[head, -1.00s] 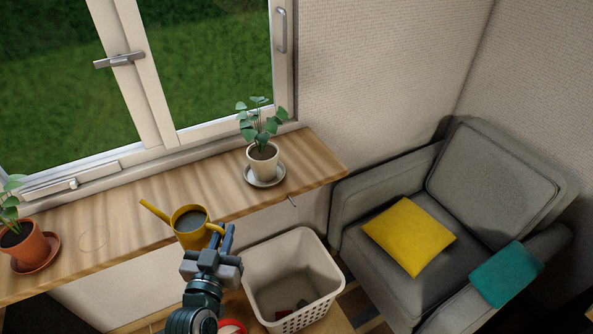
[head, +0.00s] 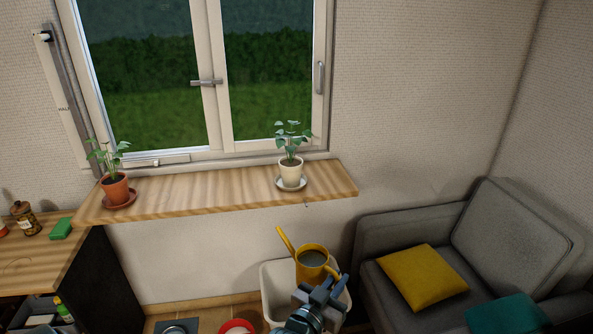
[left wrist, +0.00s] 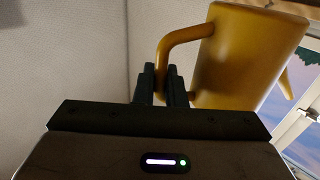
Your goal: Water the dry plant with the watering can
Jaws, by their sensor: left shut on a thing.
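The yellow watering can (head: 312,257) is held upright in front of the shelf, its spout pointing up and left. Something grey, like water, shows inside it. My left gripper (head: 325,287) is shut on its handle; the left wrist view shows the fingers (left wrist: 163,84) at the handle of the can (left wrist: 235,60). One plant (head: 291,142) stands in a cream pot on a grey saucer at the shelf's right. Another plant (head: 112,165) stands in a terracotta pot on a terracotta saucer at the left. I cannot tell from the leaves which is dry. My right gripper is out of view.
The wooden shelf (head: 205,193) under the window is clear between the pots. A white basket (head: 272,282) stands below the can. A grey armchair (head: 395,230) with yellow and teal cushions is at right. A desk (head: 25,262) with a jar and green block is at left.

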